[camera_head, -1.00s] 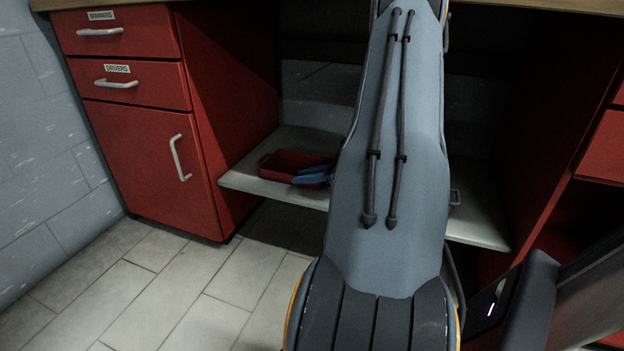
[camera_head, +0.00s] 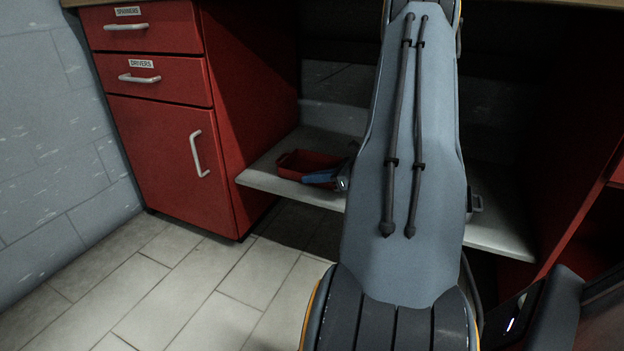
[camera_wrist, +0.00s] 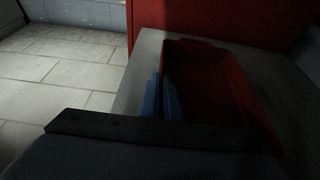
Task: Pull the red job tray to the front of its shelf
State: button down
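The red job tray (camera_head: 291,158) is an open, shallow box. It sits on the low grey shelf under the bench, close to the shelf's front edge. In the wrist view the tray (camera_wrist: 205,52) lies to the right, its long side running away from me. My gripper (camera_head: 318,177) has blue fingers at the tray's near side. In the wrist view the gripper (camera_wrist: 161,85) has its two fingers close together, one on each side of the tray's near wall, with only a thin gap. The lower part of the tray is hidden behind my gripper body.
The grey shelf (camera_head: 262,180) has bare room left of the tray. A red cabinet (camera_head: 170,155) with drawers and a door stands to the left. The worktop overhangs above. A red panel closes the right side. The tiled floor in front is clear.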

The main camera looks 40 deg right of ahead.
aim_at(304, 197)
jog(key=shift+s+a+p, duration=0.35)
jog(key=shift+a, duration=0.4)
jog(key=shift+s+a+p, duration=0.3)
jog(key=shift+a, duration=0.45)
jog(key=shift+s+a+p, duration=0.35)
jog(key=shift+a, duration=0.4)
jog(key=shift+s+a, duration=0.25)
jog(key=shift+a, duration=0.5)
jog(key=c, duration=1.9)
grip_release()
jog(key=p+v, duration=0.3)
jog(key=v, duration=0.4)
jog(key=shift+s+d+r+p, duration=0.15)
jog(key=shift+s+r+p, duration=0.05)
jog(key=shift+s+p, duration=0.2)
